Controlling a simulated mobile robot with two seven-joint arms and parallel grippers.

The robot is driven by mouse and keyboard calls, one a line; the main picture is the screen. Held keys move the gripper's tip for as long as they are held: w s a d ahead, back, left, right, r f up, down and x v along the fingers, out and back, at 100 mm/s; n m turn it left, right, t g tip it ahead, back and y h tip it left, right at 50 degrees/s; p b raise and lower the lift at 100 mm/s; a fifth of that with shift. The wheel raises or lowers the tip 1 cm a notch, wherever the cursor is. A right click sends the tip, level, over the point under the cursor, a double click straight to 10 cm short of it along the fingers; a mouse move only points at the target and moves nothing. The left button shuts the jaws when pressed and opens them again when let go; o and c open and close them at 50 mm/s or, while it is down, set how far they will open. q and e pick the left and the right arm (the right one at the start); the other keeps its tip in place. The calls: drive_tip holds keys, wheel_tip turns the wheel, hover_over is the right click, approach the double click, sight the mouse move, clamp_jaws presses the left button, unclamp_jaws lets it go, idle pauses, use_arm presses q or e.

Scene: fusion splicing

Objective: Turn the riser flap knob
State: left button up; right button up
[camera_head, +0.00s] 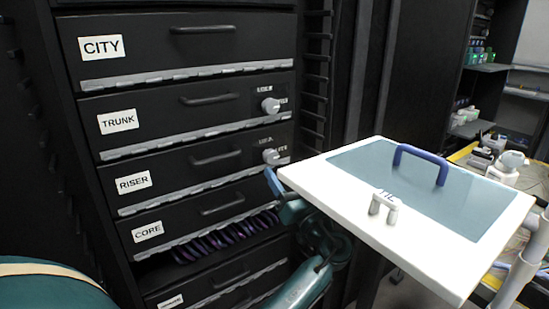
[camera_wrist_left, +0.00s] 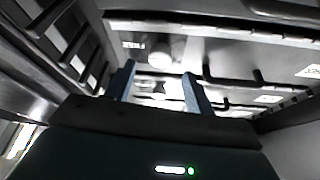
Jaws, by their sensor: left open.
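The riser flap is the dark panel labelled RISER (camera_head: 133,182). Its pale round knob (camera_head: 271,156) sits at its right end. In the left wrist view, which looks inverted, the riser knob (camera_wrist_left: 160,52) appears above the fingertips. My left gripper (camera_wrist_left: 158,82) is open and empty, with another pale knob (camera_wrist_left: 158,92) showing farther off between its fingers. In the head view, my left gripper (camera_head: 274,184) is just below the riser knob, apart from it and partly hidden by a white board. My right gripper is not in view.
The TRUNK panel (camera_head: 118,121) above has a similar knob (camera_head: 270,105). The white board (camera_head: 330,185) with a blue handle (camera_head: 422,164) stands close at right of my left gripper. Purple cables (camera_head: 215,240) show in the opening below CORE (camera_head: 148,232).

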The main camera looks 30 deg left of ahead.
sight(273, 159)
use_arm(q)
drive_tip(key=x, duration=0.4)
drive_tip(key=shift+a+p, duration=0.1)
drive_tip(key=shift+p, duration=0.2)
drive_tip(key=shift+w+a+r, duration=0.2)
drive_tip(key=shift+w+a, duration=0.1)
drive_tip(key=shift+a, duration=0.15)
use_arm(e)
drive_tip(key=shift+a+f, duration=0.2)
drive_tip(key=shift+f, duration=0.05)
use_arm(q)
drive_tip(key=shift+c, duration=0.5)
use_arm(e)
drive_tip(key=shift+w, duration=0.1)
